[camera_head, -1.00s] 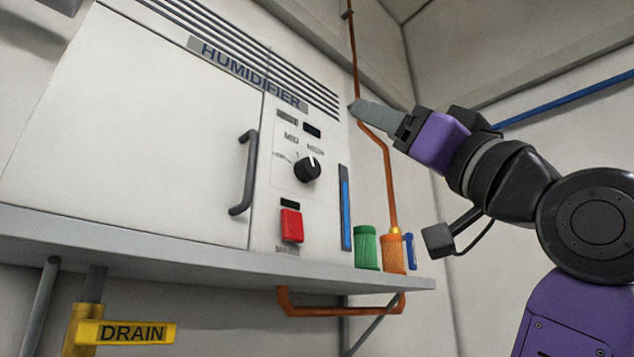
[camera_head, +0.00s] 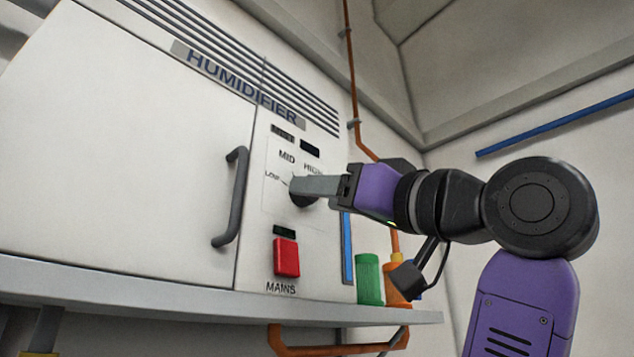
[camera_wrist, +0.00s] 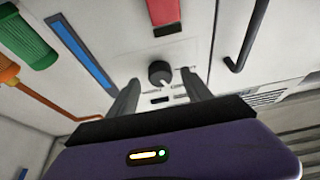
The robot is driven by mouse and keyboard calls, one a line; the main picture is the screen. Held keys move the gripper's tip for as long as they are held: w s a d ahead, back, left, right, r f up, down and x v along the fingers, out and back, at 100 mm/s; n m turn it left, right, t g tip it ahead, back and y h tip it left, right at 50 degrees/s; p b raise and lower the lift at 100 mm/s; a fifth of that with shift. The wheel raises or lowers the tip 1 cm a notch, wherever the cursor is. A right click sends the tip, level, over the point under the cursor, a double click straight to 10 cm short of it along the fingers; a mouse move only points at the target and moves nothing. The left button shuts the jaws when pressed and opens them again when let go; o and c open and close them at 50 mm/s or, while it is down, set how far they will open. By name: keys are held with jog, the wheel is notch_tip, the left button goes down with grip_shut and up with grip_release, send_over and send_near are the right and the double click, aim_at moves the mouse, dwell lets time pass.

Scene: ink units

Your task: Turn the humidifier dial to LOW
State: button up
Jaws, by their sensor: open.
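The humidifier (camera_head: 170,140) is a white cabinet on a shelf. Its dial (camera_head: 301,199) is a round black knob on the front panel, below the MID label, with LOW printed to its left and HIGH to its right. In the head view my gripper (camera_head: 296,187) overlaps the dial and hides most of it, including its pointer. In the wrist view the dial (camera_wrist: 160,73) sits ahead of my gripper (camera_wrist: 158,92), between the two open grey fingers. A white pointer mark shows on it. Contact cannot be told.
The red MAINS switch (camera_head: 286,257) is below the dial. A grey door handle (camera_head: 231,197) is to the left. A blue strip (camera_head: 347,250), a green canister (camera_head: 369,279) and an orange one (camera_head: 398,285) are to the right, on the shelf (camera_head: 200,303).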

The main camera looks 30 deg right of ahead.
jog(key=shift+x, duration=1.05)
grip_shut()
jog(key=shift+d+n, duration=0.1)
jog(key=shift+n, duration=0.4)
jog(key=n+g+y, duration=0.1)
jog(key=n, duration=0.3)
jog(key=n+g+y, duration=0.2)
jog(key=n, duration=0.2)
jog(key=n+g+y, duration=0.1)
jog(key=n+y, duration=0.1)
jog(key=n, duration=0.2)
jog(key=shift+w+d+r+n, duration=0.1)
jog(key=shift+d+r+n, duration=0.15)
jog(key=shift+d+n, duration=0.15)
jog(key=shift+a+g, duration=0.1)
jog(key=shift+g, duration=0.2)
